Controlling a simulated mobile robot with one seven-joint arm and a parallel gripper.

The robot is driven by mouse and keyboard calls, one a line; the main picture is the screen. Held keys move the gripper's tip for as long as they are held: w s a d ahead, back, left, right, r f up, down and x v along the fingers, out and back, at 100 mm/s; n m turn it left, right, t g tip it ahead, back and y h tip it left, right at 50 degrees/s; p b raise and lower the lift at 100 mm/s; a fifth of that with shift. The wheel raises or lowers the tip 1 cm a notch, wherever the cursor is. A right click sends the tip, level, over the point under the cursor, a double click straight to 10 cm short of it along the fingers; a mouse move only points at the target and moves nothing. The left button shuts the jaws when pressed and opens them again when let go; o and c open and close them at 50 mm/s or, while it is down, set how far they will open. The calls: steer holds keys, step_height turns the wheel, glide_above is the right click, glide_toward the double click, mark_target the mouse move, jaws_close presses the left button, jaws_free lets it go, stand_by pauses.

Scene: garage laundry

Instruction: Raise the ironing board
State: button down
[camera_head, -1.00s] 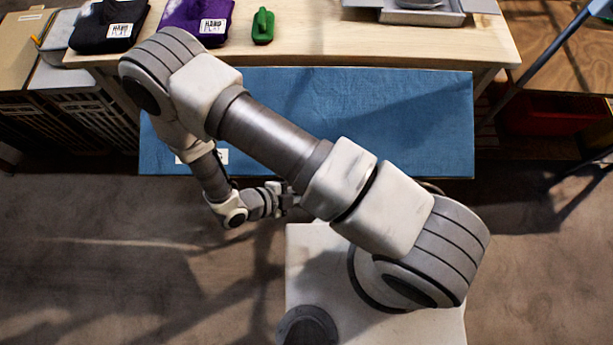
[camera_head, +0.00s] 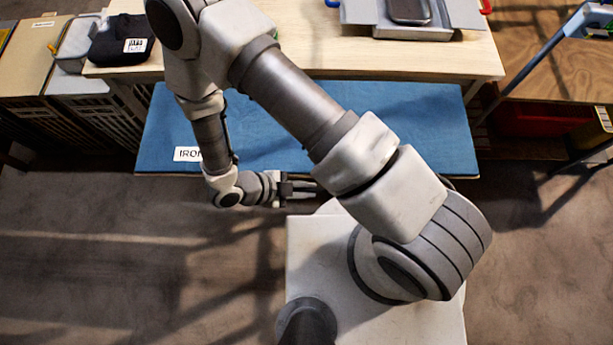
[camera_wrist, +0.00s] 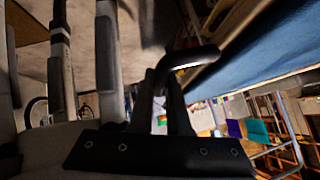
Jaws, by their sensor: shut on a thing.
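The ironing board (camera_head: 415,140) is a long blue panel in front of the wooden table, with a white label reading IRON (camera_head: 187,154) near its left front corner. In the wrist view its blue surface (camera_wrist: 260,45) slants across the upper right. My gripper (camera_head: 312,190) is at the board's front edge, partly behind my own arm in the head view. In the wrist view my fingers (camera_wrist: 172,88) are closed around a dark curved handle (camera_wrist: 195,57) beside the board's edge. Where the handle joins the board is hard to make out.
A red bin (camera_head: 535,120) is at right. The floor left of my base is clear.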

steer(key=shift+r, duration=0.35)
steer(key=c, duration=0.9)
jaws_free()
steer(key=shift+f, duration=0.1)
steer(key=v, duration=1.7)
steer(key=shift+a+b, duration=0.3)
steer(key=shift+b, duration=0.05)
